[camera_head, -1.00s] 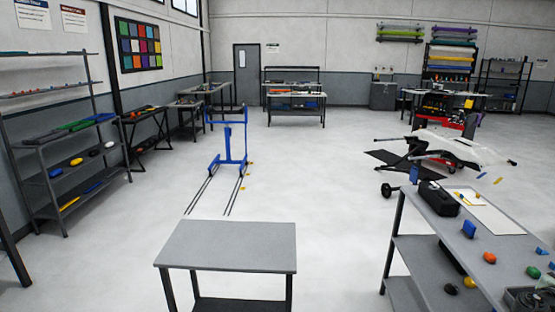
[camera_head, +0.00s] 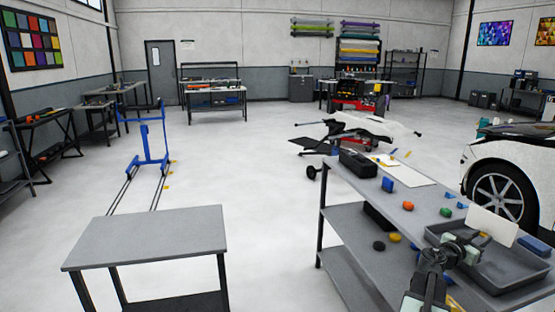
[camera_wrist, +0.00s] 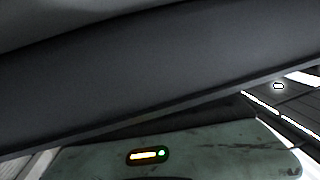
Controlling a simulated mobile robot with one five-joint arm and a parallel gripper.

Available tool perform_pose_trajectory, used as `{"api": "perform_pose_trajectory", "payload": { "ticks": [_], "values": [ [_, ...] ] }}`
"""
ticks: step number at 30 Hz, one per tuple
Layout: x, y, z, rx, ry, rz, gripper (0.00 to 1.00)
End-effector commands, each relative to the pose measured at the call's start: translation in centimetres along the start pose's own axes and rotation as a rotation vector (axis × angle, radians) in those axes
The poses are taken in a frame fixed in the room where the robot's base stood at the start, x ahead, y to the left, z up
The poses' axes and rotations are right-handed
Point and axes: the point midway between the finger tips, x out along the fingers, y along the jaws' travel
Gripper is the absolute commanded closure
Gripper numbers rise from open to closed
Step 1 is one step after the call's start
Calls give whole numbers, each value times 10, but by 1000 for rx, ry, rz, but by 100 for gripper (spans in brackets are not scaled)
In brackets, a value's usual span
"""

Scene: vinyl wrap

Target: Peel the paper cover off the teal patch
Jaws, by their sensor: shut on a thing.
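My gripper (camera_head: 474,239) is at the lower right of the head view, above the grey tray on the long workbench. It is shut on a flat cream-white sheet (camera_head: 493,224), which looks like the paper cover and sticks out to the right, tilted. In the wrist view, a wide dark surface (camera_wrist: 160,75) fills most of the picture, close to the camera; I cannot tell for certain what it is. A small teal thing (camera_head: 483,128) shows by the white car; I cannot tell whether it is the teal patch.
The workbench (camera_head: 345,189) holds a grey tray (camera_head: 516,275), a black case (camera_head: 357,163), a blue block (camera_head: 388,184) and several small coloured items. A white car (camera_head: 510,160) stands behind it. A grey table (camera_head: 150,238) is at front left. Open floor lies between.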

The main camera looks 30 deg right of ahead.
Motion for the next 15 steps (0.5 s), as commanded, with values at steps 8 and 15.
{"api": "perform_pose_trajectory", "payload": {
  "ticks": [8,15],
  "values": [
    [0,0,4,0,0,-1,100],
    [0,-1,4,0,0,-1,49]
  ]
}}
